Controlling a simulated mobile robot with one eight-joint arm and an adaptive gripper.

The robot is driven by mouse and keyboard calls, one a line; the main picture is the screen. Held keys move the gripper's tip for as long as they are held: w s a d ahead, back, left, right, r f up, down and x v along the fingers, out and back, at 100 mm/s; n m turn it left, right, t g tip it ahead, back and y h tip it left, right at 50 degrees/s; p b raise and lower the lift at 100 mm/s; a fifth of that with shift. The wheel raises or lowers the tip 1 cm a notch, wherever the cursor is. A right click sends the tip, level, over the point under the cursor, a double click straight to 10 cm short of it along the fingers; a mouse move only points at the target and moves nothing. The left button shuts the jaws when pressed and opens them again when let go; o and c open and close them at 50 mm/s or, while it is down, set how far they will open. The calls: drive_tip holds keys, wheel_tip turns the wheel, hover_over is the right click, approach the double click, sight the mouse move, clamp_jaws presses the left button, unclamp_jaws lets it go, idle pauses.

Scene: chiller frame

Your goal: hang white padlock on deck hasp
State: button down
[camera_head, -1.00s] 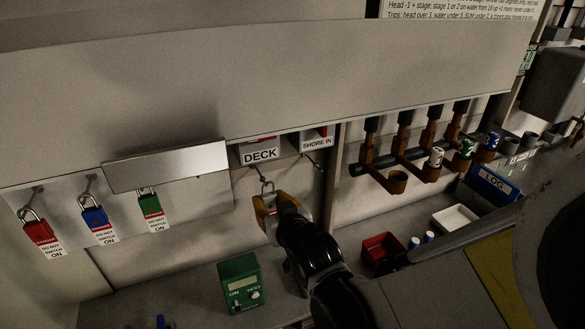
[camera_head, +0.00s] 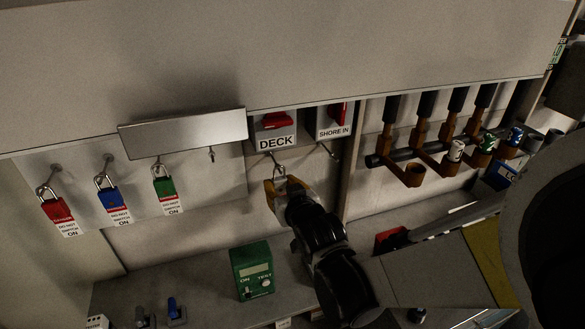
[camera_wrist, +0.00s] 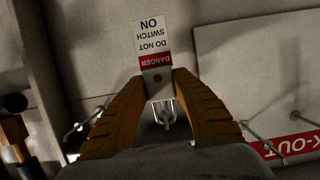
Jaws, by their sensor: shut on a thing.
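My gripper (camera_head: 283,186) is shut on the white padlock (camera_wrist: 157,83) just below the DECK label. In the wrist view, its fingers close around the padlock, and a red-and-white danger tag (camera_wrist: 151,42) extends beyond the fingertips. The padlock's shackle (camera_wrist: 166,114) shows between the fingers. In the head view, the shackle (camera_head: 281,169) stands above the fingertips at the deck hasp (camera_head: 280,155), the metal piece under the DECK switch box. They overlap in the picture; I cannot tell whether the shackle is around the hasp. The padlock body is mostly hidden by the fingers in the head view.
Red (camera_head: 57,210), blue (camera_head: 109,199) and green (camera_head: 164,188) padlocks hang on the board at left, with an empty hook (camera_head: 211,153) beside them. The SHORE IN hasp (camera_head: 328,150) is close on the right. A green tester (camera_head: 252,271) stands on the shelf below. Copper-coloured pipes (camera_head: 414,174) are at right.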

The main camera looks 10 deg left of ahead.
drive_tip(key=c, duration=1)
unclamp_jaws()
drive_tip(key=v, duration=1.2)
drive_tip(key=d+f+m+g+h+b, duration=0.15)
drive_tip(key=d+h, duration=0.25)
drive_tip(key=d, duration=0.8)
drive_tip(key=s+d+f+m+g+h, duration=0.1)
drive_tip(key=s+d, duration=0.2)
drive_tip(key=d, duration=0.2)
drive_tip(key=s+d+f+m+g+h+b, duration=0.1)
drive_tip(key=s+d+f+m, duration=0.1)
drive_tip(key=s+d, duration=0.2)
drive_tip(key=s+d+f+m+g+h+b, duration=0.1)
drive_tip(key=s+d, duration=0.3)
drive_tip(key=d, duration=0.4)
drive_tip(key=shift+s+d+f+m+g+h, duration=0.1)
drive_tip(key=shift+s+f+m+g+h, duration=0.1)
drive_tip(key=shift+f+m+g+h, duration=0.25)
drive_tip(key=shift+r, duration=0.2)
